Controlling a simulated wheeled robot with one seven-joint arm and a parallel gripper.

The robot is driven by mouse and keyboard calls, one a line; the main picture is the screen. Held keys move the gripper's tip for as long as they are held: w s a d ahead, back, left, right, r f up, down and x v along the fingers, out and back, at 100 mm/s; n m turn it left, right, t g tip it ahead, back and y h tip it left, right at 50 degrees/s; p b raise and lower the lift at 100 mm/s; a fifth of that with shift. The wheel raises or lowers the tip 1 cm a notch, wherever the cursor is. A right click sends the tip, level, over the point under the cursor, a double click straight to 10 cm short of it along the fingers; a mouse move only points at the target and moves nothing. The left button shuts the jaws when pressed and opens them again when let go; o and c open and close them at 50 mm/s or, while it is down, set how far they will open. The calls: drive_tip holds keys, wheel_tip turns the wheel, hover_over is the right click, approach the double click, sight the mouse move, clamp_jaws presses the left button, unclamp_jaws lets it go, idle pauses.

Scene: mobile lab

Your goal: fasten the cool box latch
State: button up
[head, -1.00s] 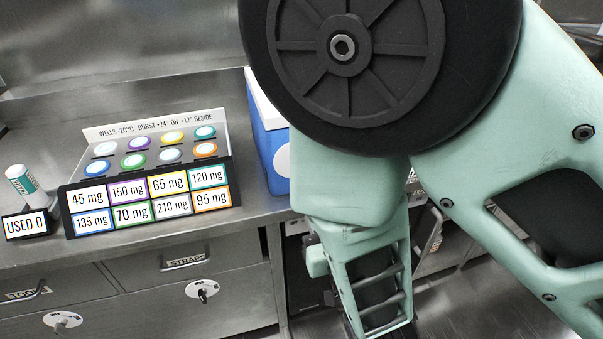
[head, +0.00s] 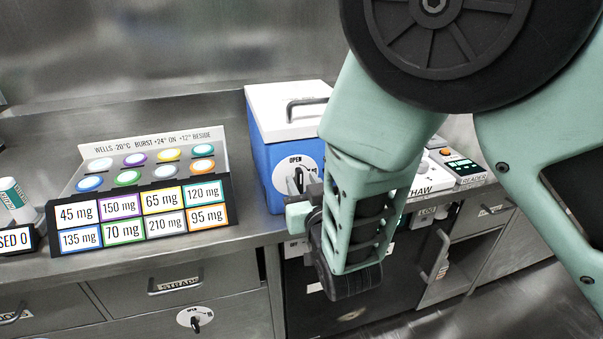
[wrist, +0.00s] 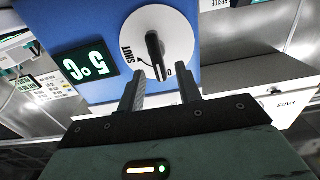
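The blue cool box (head: 262,165) stands on the steel counter with its white lid (head: 270,108) down. Its latch (head: 298,181) is a black handle on a round white plate on the front, with OPEN printed above it. In the wrist view, which looks upside down, the latch handle (wrist: 154,50) points close to the OPEN lettering, with SHUT to one side. My gripper (wrist: 161,84) is open, its two fingers apart in front of the latch, near the handle's end. No contact is clear. In the head view my arm partly covers the box's right side.
A rack of coloured wells with mg labels (head: 145,215) stands left of the box. A small bottle (head: 14,195) and a USED 0 sign (head: 16,239) are farther left. A reader device (head: 458,165) is to the right. Drawers with handles (head: 175,284) lie below the counter.

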drive_tip(key=shift+x, duration=0.8)
clamp_jaws()
